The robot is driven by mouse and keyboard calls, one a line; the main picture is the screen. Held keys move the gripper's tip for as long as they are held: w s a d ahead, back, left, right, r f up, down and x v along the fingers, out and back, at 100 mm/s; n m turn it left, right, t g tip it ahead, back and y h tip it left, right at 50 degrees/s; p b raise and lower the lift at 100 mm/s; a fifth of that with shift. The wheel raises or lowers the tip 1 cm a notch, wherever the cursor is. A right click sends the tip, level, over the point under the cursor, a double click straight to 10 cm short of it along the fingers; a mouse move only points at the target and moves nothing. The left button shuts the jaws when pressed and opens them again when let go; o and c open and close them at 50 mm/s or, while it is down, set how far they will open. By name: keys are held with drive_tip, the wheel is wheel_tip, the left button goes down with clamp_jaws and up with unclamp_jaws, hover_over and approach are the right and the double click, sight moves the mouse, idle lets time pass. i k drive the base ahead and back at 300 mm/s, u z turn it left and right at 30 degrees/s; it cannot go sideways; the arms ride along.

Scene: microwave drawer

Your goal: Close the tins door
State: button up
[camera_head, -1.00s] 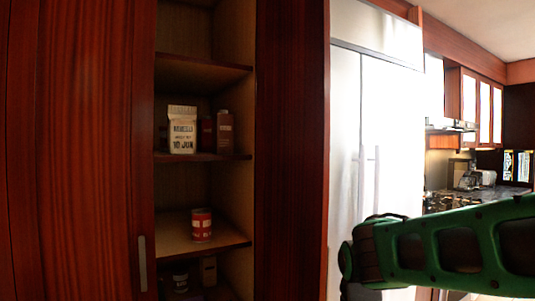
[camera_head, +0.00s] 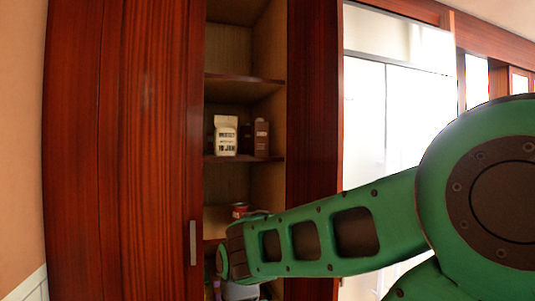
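The cupboard with the tins stands partly open. Its reddish wood door (camera_head: 150,130) fills the left of the view, with a vertical metal handle (camera_head: 193,243) near its right edge. To the right of this door the shelves show in an open gap. A tin (camera_head: 239,210) sits on a lower shelf, mostly hidden behind my green arm. My arm reaches from the right across the lower part of the opening, its visible end just right of the handle. My gripper is not seen, so its state and any contact with the door cannot be told.
A white carton (camera_head: 226,136) and a dark box (camera_head: 261,138) stand on the middle shelf (camera_head: 245,158). A dark wood panel (camera_head: 313,110) bounds the opening on the right. A white fridge (camera_head: 365,120) stands beyond it. A beige wall (camera_head: 22,130) is at the far left.

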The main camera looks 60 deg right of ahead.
sight(317, 88)
drive_tip(key=u, duration=1.25)
drive_tip(key=k, duration=2.55)
drive_tip(key=z, duration=1.5)
drive_tip(key=i, duration=1)
drive_tip(key=z, duration=0.05)
